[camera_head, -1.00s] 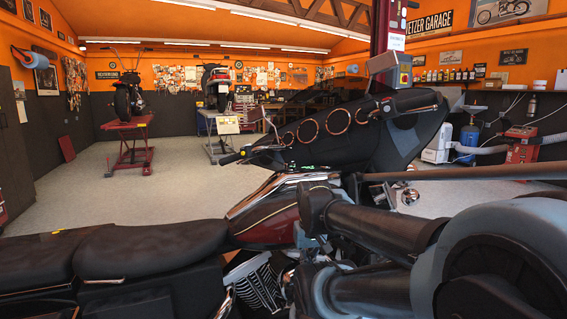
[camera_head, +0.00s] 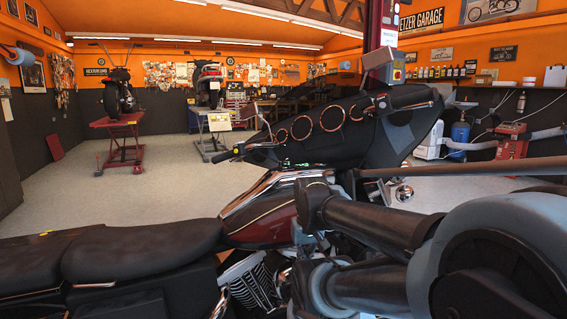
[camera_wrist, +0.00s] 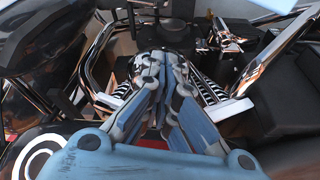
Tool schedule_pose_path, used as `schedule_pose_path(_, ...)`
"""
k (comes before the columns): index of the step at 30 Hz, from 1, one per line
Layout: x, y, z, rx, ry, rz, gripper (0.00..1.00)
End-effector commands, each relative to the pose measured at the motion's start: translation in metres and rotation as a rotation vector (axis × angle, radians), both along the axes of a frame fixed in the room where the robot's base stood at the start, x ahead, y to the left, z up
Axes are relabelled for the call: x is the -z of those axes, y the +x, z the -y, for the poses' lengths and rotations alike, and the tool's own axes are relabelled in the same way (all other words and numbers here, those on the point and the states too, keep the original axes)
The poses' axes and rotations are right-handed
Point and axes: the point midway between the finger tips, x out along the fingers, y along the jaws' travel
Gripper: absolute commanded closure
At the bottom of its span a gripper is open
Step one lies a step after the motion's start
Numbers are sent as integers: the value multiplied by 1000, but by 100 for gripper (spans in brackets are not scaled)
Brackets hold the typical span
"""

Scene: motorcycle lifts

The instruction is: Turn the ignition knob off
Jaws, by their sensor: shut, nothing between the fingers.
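The motorcycle fills the foreground of the head view, with its black seat (camera_head: 140,247), dark red tank (camera_head: 268,218) and black fairing with copper-ringed gauges (camera_head: 345,135). I cannot pick out the ignition knob in either view. My gripper (camera_wrist: 163,58) is shut and empty in the wrist view. Its blue-grey fingers meet over the bike's engine area, among chrome tubes and black parts. Whether the fingertips touch anything cannot be told. In the head view my arm reaches over the bike's right side and hides part of the engine, and the gripper cannot be made out there.
A chrome tube (camera_wrist: 98,60) runs left of my fingers, and chrome fittings (camera_wrist: 226,36) lie beyond them to the right. A red lift (camera_head: 118,124) with a motorcycle stands far left. The pale floor (camera_head: 120,190) between is clear.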

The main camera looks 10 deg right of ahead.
Motion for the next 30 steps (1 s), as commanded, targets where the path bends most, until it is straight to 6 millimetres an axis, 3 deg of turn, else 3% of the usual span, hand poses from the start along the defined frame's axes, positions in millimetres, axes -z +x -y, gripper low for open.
schedule_pose_path(1,0,0,0,0,0,0,93)
schedule_pose_path(5,-12,-5,0,8,1,9,65)
schedule_pose_path(8,-30,6,0,32,4,1,65)
schedule_pose_path(14,-86,40,2,111,12,-25,65)
schedule_pose_path(30,-225,148,1,342,22,-94,65)
